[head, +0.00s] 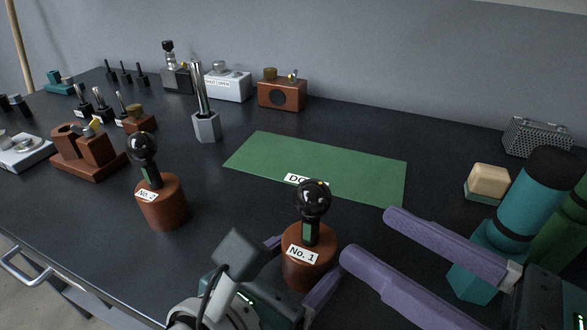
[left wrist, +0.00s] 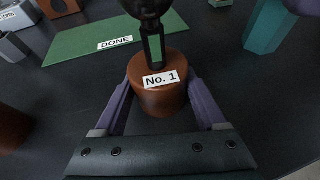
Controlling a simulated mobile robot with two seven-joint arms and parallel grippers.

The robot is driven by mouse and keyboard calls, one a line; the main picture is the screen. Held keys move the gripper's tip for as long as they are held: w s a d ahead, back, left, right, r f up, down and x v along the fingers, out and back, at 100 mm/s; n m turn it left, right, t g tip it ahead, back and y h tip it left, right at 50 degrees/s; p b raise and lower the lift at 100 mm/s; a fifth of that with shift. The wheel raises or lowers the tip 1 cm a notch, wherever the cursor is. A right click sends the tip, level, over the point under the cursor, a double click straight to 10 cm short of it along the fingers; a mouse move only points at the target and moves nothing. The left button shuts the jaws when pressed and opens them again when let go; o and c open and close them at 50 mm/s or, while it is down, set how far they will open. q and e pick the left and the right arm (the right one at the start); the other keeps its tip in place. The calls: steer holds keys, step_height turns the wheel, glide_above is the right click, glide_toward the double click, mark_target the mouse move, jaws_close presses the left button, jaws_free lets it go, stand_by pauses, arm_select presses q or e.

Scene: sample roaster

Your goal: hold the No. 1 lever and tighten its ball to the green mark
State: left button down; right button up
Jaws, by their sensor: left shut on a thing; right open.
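The No. 1 lever has a round brown base (head: 307,273) with a "No. 1" label, standing upright on the dark table. A dark glossy ball (head: 312,197) sits on top of its short dark stem, which shows a green mark (head: 308,232). My left gripper (head: 300,280) is shut around the base, one finger on each side. The left wrist view shows the base (left wrist: 158,97) between the purple fingers and the green mark (left wrist: 155,48); the ball is cut off at the top. My right gripper (head: 365,232) is open and empty, right of the lever.
A No. 2 lever (head: 163,204) with a dark ball stands to the left. A green mat (head: 320,160) labelled DONE lies behind No. 1. A grey hex-based post (head: 206,126) stands left of the mat. A teal block (head: 470,285) and a sponge-like block (head: 488,180) are at the right.

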mark_target(298, 187)
steer(key=x, duration=1.1)
steer(key=shift+w+a, duration=0.25)
steer(key=shift+a, duration=0.1)
jaws_close()
